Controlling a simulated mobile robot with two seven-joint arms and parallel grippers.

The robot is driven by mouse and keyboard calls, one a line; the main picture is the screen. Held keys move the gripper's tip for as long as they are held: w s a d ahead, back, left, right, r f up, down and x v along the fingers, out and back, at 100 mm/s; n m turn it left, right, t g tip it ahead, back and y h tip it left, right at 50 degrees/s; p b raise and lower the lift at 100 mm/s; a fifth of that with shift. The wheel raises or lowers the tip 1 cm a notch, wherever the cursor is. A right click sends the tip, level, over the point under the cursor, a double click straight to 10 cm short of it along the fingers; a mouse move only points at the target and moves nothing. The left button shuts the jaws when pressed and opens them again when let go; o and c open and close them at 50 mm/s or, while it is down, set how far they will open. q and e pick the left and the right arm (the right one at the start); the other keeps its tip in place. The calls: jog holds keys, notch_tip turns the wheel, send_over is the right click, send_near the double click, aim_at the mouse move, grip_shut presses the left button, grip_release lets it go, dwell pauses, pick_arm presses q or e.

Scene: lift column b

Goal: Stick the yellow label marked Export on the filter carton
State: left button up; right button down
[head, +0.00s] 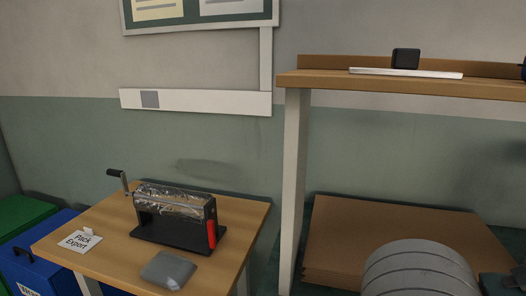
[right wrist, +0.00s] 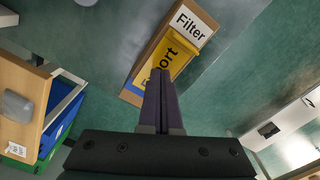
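The filter carton (right wrist: 150,47) is a brown box with a white face marked Filter (right wrist: 187,25) in the right wrist view. I cannot tell whether the label touches the carton. My left gripper is in neither view.
A wooden table (head: 112,216) at left bears a crank device (head: 176,215), a grey packet (head: 167,270) and a white Pack Export sign (head: 80,241). Blue (head: 62,219) and green (head: 22,215) bins stand beside it. A wooden shelf (head: 400,88) is at right, above brown boards (head: 390,220).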

jog(key=shift+f+b, duration=0.4)
jog(key=shift+f, duration=0.25)
dwell(0.8)
dwell(0.4)
notch_tip(320, 180, up, 6)
jog(key=p, duration=0.7)
jog(key=shift+r, duration=0.1)
